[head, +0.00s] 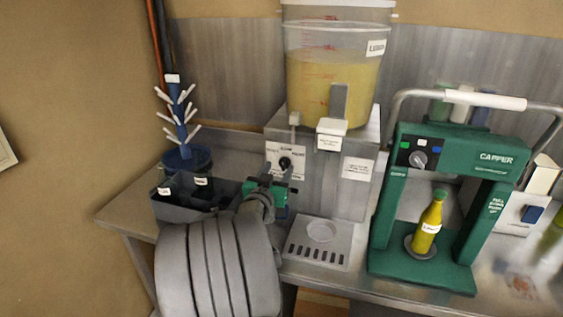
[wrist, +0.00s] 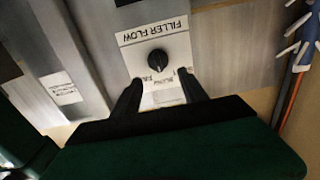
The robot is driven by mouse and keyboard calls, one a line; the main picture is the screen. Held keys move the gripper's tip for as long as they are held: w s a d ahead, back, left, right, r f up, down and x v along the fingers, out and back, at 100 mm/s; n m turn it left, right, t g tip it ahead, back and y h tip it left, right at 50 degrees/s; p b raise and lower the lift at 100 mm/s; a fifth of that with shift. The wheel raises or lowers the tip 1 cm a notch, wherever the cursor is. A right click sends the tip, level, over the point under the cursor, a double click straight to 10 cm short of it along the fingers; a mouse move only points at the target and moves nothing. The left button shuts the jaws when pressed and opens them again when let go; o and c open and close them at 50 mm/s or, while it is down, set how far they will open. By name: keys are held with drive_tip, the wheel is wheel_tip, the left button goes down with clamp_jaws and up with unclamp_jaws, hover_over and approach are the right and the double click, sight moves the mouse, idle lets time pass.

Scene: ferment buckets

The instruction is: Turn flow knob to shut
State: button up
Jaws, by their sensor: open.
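The flow knob (wrist: 158,62) is small, round and black, on a white plate (wrist: 176,48) marked FILLER FLOW, which appears upside down in the wrist view. In the head view the knob (head: 285,163) sits on the front of the filler's metal body (head: 337,200). My gripper (wrist: 161,86) is open and empty. Its two dark fingers point at the plate, one on each side of the knob in the picture, with the tips short of it. The gripper (head: 280,172) also shows in the head view, just in front of the plate. I cannot clearly read the knob's setting.
A clear bucket of yellow liquid (head: 305,90) stands on the filler. A drip tray (head: 318,255) lies below its spout. A green capper (head: 400,215) with a yellow bottle (head: 428,225) stands to the right. A grey divided bin (head: 185,208) and a blue bottle tree (head: 180,120) are left.

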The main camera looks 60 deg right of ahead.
sight(283, 161)
drive_tip(key=d, duration=0.4)
drive_tip(key=shift+w+p, duration=0.3)
drive_tip(key=shift+p, duration=0.05)
clamp_jaws()
